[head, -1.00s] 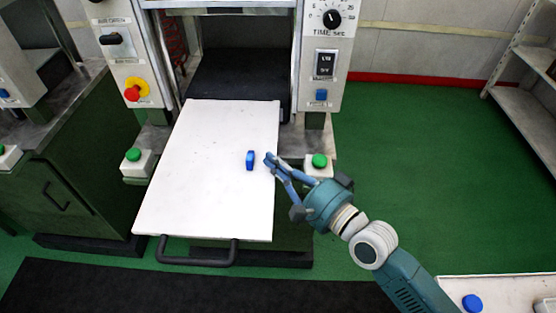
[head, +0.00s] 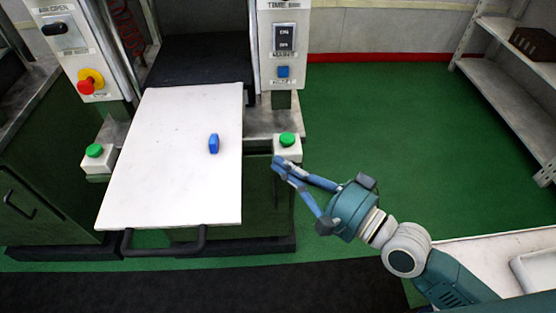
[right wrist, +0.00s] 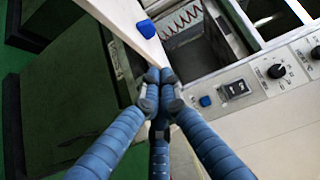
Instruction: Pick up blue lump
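A small blue lump (head: 213,143) stands on the white board (head: 165,190) that juts out of the press, near the board's right edge. It also shows in the right wrist view (right wrist: 146,28), beyond the fingertips and close to the board's edge. My right gripper (head: 281,167) is to the right of the board, apart from the lump. In the right wrist view its fingertips (right wrist: 159,88) come together with nothing visible between them. My left gripper is not in view.
Green buttons stand left (head: 94,151) and right (head: 287,139) of the board. A black handle (head: 165,248) is at its front. A table with a white tray (head: 540,268) is at the lower right. Shelves (head: 510,95) stand at the right; green floor lies between.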

